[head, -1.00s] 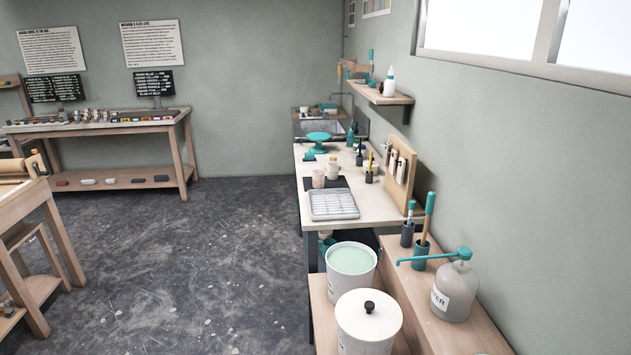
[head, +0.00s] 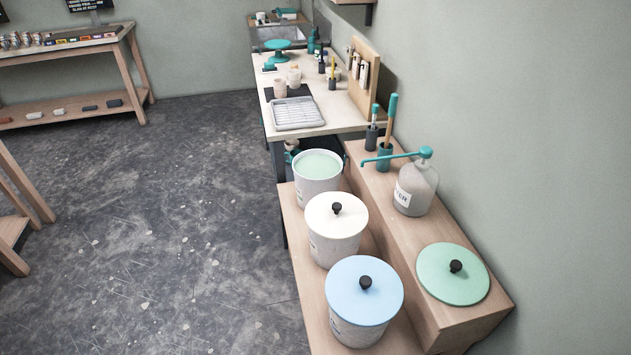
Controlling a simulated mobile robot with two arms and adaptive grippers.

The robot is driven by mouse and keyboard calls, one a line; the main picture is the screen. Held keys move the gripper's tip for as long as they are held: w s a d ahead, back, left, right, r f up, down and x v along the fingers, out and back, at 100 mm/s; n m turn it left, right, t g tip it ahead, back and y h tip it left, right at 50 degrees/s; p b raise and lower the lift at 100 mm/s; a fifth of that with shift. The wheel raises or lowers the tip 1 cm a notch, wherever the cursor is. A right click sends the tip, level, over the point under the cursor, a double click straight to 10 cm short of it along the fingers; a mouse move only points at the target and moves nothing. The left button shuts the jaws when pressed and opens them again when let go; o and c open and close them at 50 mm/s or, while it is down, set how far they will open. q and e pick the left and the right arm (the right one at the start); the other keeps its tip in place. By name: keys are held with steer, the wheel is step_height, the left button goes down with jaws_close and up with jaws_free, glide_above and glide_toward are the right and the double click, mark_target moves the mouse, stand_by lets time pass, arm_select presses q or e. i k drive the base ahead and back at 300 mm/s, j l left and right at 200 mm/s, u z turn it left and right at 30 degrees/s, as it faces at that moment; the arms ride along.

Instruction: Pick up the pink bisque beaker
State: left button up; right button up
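A pinkish beaker (head: 280,88) stands upright on a dark mat (head: 300,91) on the far worktable. A paler, cream-coloured beaker (head: 294,76) stands just behind it to the right. Both are small from here, so their finish is hard to tell. Neither of my grippers shows in the head view.
A wire rack tray (head: 297,113) lies in front of the beakers on the worktable (head: 345,121). A low bench with an open glaze bucket (head: 318,167), a white-lidded bucket (head: 336,222) and a blue-lidded bucket (head: 365,290) stands nearer. Open floor (head: 170,220) lies to the left.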

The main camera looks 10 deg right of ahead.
mark_target(279, 84)
steer(key=j+z, duration=0.2)
steer(key=j, duration=0.95)
steer(key=i+j+z, duration=0.35)
steer(key=j, duration=0.35)
steer(key=i+j+z, duration=0.4)
steer(key=j, duration=0.4)
steer(key=i+j+z, duration=0.3)
steer(key=i+j, duration=0.2)
steer(key=j, duration=0.15)
steer(key=i+j+z, duration=0.15)
steer(key=j, duration=0.2)
steer(key=i+j+z, duration=0.3)
steer(key=i+j, duration=0.15)
steer(key=j, duration=0.35)
steer(key=i+j+z, duration=0.1)
steer(key=j, duration=0.3)
steer(key=i, duration=0.05)
